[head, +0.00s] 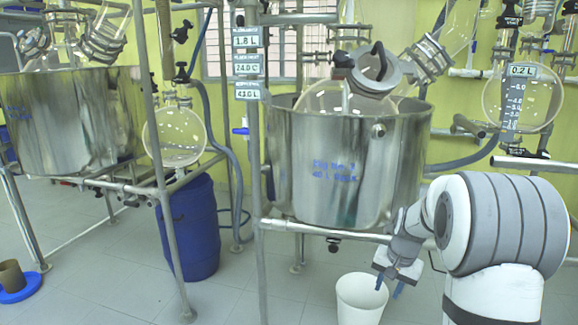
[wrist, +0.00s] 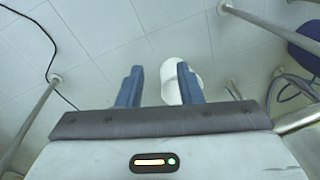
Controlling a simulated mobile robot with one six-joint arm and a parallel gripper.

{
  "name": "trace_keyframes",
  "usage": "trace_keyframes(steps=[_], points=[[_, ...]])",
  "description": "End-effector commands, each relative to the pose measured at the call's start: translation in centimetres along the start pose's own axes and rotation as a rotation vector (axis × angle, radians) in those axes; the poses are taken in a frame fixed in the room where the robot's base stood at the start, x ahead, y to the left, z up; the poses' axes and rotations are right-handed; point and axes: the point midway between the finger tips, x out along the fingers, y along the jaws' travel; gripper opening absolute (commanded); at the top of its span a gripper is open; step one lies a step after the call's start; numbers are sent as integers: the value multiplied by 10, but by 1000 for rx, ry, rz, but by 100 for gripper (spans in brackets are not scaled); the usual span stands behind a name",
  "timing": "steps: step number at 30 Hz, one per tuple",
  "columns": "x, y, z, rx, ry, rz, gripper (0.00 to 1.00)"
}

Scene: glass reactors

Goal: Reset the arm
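My gripper (head: 391,286) hangs at the right of the head view, pointing down beside and slightly above a white bucket (head: 361,298). Its two blue fingers are apart, with nothing between them that I can see held. In the wrist view my gripper (wrist: 160,85) also shows its fingers spread, with the floor below. The white bucket (wrist: 172,78) lies below in that view, partly behind the right finger. My arm is bent, with its large grey and white joint at the right.
A steel vessel (head: 330,160) on a metal frame stands behind my gripper. Another steel vessel (head: 75,120) stands left, with a blue barrel (head: 193,230) between them. Frame pipes (head: 325,231) run close to my gripper. A black cable (wrist: 45,40) lies on the floor.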

Motion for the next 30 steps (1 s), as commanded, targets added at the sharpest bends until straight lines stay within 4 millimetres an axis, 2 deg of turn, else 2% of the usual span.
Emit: trace_keyframes(steps=[1, 3, 9, 15, 18, 22, 25, 30], points=[[-45, -9, 17, -41, 11, 1, 33], [-80, -14, 41, -93, 18, 6, 33], [-172, -21, 112, -244, 46, 21, 33], [-244, -14, 184, -389, 73, 35, 33], [-268, -7, 215, -453, 86, 43, 33], [-286, 2, 243, -512, 96, 51, 33], [-291, 5, 255, -539, 102, 55, 33], [-290, 8, 261, -552, 103, 57, 33]])
